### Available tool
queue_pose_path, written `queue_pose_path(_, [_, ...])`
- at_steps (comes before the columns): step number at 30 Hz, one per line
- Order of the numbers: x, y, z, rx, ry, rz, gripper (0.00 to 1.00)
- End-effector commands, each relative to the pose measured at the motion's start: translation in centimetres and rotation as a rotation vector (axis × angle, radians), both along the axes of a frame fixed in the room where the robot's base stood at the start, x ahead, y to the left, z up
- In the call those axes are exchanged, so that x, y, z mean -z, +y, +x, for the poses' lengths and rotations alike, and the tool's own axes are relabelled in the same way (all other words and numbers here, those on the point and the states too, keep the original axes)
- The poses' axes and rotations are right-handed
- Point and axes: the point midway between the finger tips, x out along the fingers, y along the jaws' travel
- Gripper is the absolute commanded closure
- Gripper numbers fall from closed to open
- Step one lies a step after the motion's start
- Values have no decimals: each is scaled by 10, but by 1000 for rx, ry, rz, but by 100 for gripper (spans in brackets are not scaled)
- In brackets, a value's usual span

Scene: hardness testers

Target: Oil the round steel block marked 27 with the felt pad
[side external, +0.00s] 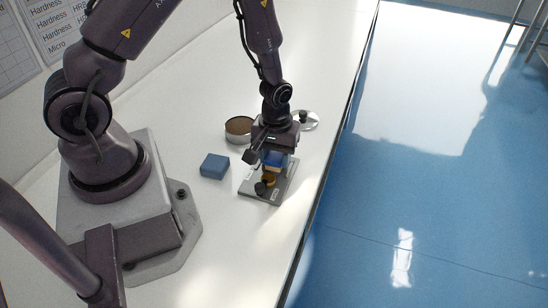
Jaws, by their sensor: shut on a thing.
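My gripper (267,157) points down over the grey plate (285,186) and is shut on a small blue-topped piece (275,158) with a pale yellowish underside, which looks like the felt pad. Just below it on the plate is a brownish-gold round piece (269,180); I cannot tell whether the two touch. A dark round piece (260,188) sits at the plate's near end. The plate bears small white labels (275,196), too small to read. I cannot make out a number 27, and the gripper hides part of the plate.
An open round tin (238,138) with brown contents stands behind and left of my gripper. A round metal lid with a dark knob (304,117) lies behind right. A blue block (214,166) lies left of the plate. The bench edge (322,185) is close on the right.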

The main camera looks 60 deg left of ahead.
Motion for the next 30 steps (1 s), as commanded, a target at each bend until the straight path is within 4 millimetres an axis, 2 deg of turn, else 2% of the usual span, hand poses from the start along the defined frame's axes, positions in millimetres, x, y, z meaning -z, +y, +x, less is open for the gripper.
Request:
queue_pose_path(8, [0,17,16,-1,1,0,80])
queue_pose_path(22, [0,-16,-16,2,1,0,80])
queue_pose_path(30, [0,3,3,-2,-1,0,80])
